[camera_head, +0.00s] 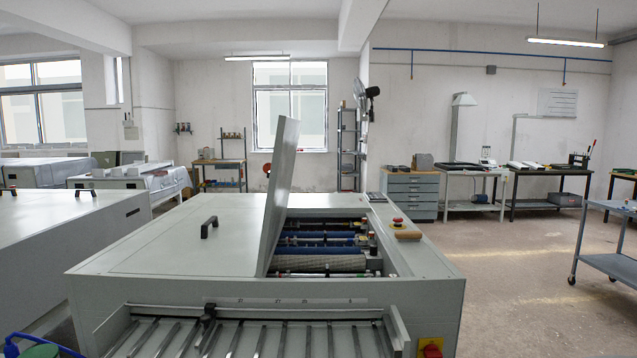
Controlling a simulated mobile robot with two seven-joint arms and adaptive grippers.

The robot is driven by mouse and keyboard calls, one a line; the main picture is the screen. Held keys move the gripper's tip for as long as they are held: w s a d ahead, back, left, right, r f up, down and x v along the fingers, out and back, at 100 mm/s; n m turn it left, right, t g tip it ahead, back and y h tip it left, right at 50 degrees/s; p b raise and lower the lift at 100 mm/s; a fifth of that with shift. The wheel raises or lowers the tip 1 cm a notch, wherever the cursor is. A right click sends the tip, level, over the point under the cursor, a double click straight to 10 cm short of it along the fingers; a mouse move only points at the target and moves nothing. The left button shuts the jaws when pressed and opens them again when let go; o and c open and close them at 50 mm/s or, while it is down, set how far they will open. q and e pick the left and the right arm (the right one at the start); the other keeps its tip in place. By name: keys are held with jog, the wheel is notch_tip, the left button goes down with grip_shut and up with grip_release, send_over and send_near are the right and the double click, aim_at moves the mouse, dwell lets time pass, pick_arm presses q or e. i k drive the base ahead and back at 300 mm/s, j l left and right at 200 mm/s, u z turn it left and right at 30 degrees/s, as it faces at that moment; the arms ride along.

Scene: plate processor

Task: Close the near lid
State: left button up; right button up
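The plate processor (250,300) is a large pale grey machine in the middle of the view. One lid (281,195) stands raised and tilted up steeply, seen nearly edge-on. It uncovers an opening with blue and grey rollers (320,240) to its right. Another flat cover (160,236) with a black handle (209,227) lies closed to the left of the raised lid. No handle shows on the raised lid from here. Neither of my grippers is in view.
A slatted feed table (260,338) is at the machine's front. A red button (398,220) and a red-and-yellow switch (431,348) are on its right side. Another machine (50,240) stands close on the left. The floor to the right is open, with a grey cart (610,262) beyond.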

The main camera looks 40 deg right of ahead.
aim_at(280, 177)
jog(key=i+j+z, duration=0.15)
jog(key=j+z, duration=0.65)
jog(key=z, duration=0.15)
jog(key=j+z, duration=0.65)
jog(key=j, duration=0.3)
jog(key=j+z, duration=0.15)
jog(key=j, duration=0.2)
jog(key=k+j+z, duration=0.1)
jog(key=j, duration=0.25)
jog(key=l+u, duration=0.2)
jog(key=l, duration=0.55)
jog(key=i, duration=0.05)
